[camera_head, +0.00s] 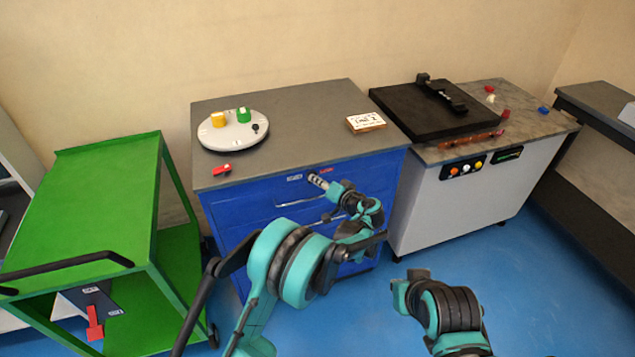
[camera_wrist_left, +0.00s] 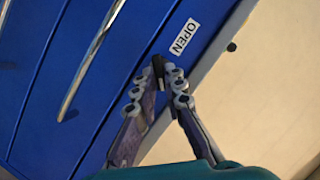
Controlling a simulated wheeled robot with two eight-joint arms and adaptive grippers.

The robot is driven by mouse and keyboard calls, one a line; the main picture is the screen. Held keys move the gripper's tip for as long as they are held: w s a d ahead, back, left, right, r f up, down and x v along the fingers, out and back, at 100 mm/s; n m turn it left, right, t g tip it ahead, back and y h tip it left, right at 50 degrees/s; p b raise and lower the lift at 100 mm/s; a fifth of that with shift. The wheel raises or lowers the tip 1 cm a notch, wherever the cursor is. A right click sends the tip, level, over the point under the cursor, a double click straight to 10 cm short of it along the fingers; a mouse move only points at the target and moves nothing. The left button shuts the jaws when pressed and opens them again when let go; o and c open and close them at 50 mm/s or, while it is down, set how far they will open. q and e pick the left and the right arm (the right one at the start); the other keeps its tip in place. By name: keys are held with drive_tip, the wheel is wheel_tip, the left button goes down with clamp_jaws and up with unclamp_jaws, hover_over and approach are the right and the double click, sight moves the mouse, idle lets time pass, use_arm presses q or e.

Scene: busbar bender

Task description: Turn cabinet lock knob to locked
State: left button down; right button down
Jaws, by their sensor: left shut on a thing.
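The blue cabinet (camera_head: 240,207) stands in the middle of the head view under a grey top. My left gripper (camera_head: 316,180) is at its upper front edge, between a white label (camera_head: 294,178) and a small red label (camera_head: 326,170) too small to read. In the left wrist view, my left gripper (camera_wrist_left: 158,80) is shut on the small dark lock knob (camera_wrist_left: 158,64), whose tip shows between the fingertips. My right gripper is not visible.
Drawer handles (camera_wrist_left: 88,68) run along the cabinet front below the knob. The cabinet top holds a round white tray (camera_head: 232,138), a red piece (camera_head: 222,169) and a white-topped block (camera_head: 365,122). A green cart (camera_head: 90,190) stands left, a grey machine (camera_head: 470,200) right.

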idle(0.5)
use_arm(q)
drive_tip(key=c, duration=1.6)
unclamp_jaws()
drive_tip(key=v, duration=0.7)
drive_tip(key=shift+s+d, duration=0.15)
drive_tip(key=shift+d, duration=0.05)
drive_tip(key=shift+a, duration=0.1)
